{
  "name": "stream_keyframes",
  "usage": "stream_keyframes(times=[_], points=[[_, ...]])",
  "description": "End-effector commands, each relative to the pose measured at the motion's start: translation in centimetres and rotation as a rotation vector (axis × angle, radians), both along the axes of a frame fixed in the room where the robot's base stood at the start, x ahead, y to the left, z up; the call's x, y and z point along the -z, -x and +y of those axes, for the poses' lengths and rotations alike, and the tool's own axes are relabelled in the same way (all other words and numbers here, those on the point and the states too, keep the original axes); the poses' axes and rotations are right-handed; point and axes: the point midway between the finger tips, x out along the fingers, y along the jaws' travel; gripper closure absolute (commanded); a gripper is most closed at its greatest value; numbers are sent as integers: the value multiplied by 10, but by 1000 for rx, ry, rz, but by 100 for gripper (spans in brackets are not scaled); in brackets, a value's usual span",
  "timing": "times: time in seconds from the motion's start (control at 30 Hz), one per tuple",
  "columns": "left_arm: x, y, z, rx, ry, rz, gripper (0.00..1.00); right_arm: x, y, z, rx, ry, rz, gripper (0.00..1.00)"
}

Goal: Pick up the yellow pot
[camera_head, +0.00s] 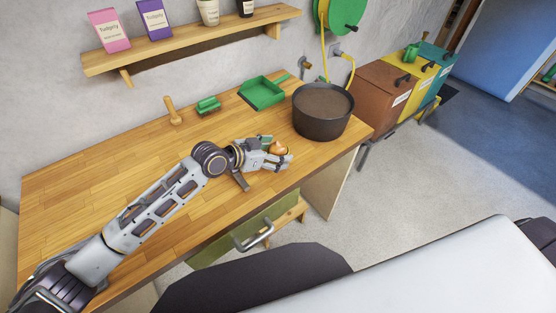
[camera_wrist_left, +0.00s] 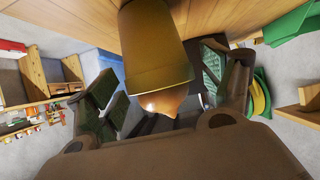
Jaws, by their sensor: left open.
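The yellow-brown pot (camera_wrist_left: 155,45) fills the upper middle of the left wrist view, its wide rim toward the gripper. A rounded, shiny orange thing (camera_wrist_left: 166,103) shows just past the rim. In the head view a small orange shape (camera_head: 278,148) shows at my left gripper (camera_head: 273,160), low over the table's front right part; most of the pot is hidden there. My left gripper is open, with one finger on each side of the pot in the wrist view (camera_wrist_left: 165,90). I cannot tell whether the fingers touch it. My right gripper is not in view.
A large dark pot of soil (camera_head: 322,110) stands close behind and right of my gripper. A green tray (camera_head: 263,91), a green brush (camera_head: 208,105) and a wooden tool (camera_head: 173,111) lie at the back of the wooden table (camera_head: 90,190). A shelf (camera_head: 190,42) hangs above.

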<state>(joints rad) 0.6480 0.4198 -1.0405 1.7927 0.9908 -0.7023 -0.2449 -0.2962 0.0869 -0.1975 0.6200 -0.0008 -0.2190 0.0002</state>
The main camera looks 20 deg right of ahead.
Motion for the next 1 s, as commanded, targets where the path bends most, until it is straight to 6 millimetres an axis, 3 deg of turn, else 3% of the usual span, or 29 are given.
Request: stream_keyframes(times=[0.3,0.7,1.0], points=[[7,-4,-11,1,-2,-1,19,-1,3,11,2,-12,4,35],[7,-4,-11,1,-2,-1,19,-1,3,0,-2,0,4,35],[7,-4,-11,0,-1,0,58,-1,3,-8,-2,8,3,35]])
